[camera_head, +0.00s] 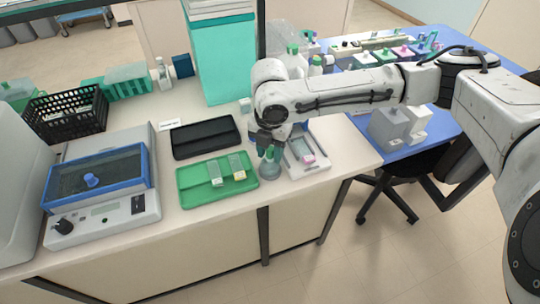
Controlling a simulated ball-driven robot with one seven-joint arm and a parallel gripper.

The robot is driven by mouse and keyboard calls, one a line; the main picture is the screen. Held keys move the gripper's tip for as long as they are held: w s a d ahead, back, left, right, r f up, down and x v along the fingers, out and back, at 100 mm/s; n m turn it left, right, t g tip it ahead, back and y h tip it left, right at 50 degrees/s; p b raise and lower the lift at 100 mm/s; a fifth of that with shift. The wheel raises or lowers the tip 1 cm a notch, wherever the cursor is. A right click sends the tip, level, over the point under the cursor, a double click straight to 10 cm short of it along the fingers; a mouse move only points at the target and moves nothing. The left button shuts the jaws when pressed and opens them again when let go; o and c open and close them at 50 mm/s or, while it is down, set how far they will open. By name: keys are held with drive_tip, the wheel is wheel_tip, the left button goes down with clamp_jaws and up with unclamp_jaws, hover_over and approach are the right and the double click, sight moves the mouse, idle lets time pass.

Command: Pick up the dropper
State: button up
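A small grey-teal bottle (270,170) stands upright on the white bench, between the green tray and a small white device. A green top (269,153), which looks like the dropper's bulb, shows at its upper end. My gripper (268,150) points down directly over the bottle, with its fingers around or just beside the green top. The fingers and the top overlap at this size, so I cannot tell whether they touch or how far apart the fingers are. The dropper's lower part is hidden.
The green tray (190,196) with slides lies left of the bottle; a black case (206,137) is behind it. The white device (308,168) stands close on the right. A blue-lidded machine (98,185) is farther left. The bench's front edge is near.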

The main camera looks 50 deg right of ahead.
drive_tip(key=c, duration=0.6)
drive_tip(key=shift+c, duration=0.3)
